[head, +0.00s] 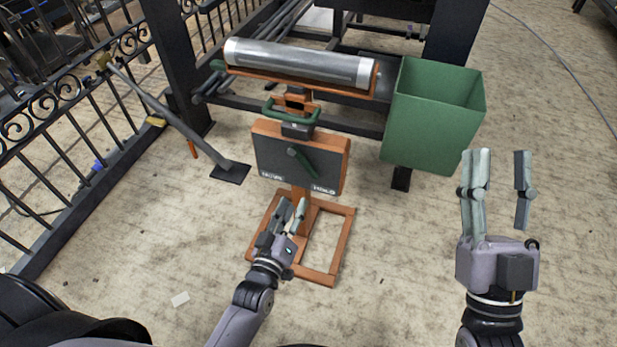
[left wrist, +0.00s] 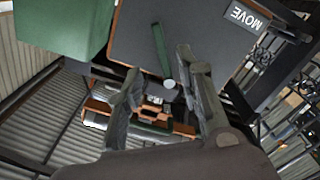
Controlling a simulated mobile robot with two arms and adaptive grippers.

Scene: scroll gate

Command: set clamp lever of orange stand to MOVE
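The orange stand (head: 302,212) stands upright on the floor in the middle of the head view. Its dark panel (head: 270,155) reads MOVE at lower left and HOLD at lower right. The green clamp lever (head: 304,163) on the panel slants down toward HOLD, and the left wrist view shows it with a grey round end (left wrist: 160,50). My left gripper (head: 292,204) is open and empty, just below and in front of the panel. In the left wrist view its fingers (left wrist: 158,72) are apart with the lever's grey end seen between them; contact cannot be told. My right gripper (head: 500,158) is open and empty at right.
A metal roller (head: 300,62) lies across the stand's top, above a green handle (head: 291,112). A green bin (head: 432,125) stands at right. A black scroll gate (head: 75,120) and a slanted grey bar (head: 165,112) are at left.

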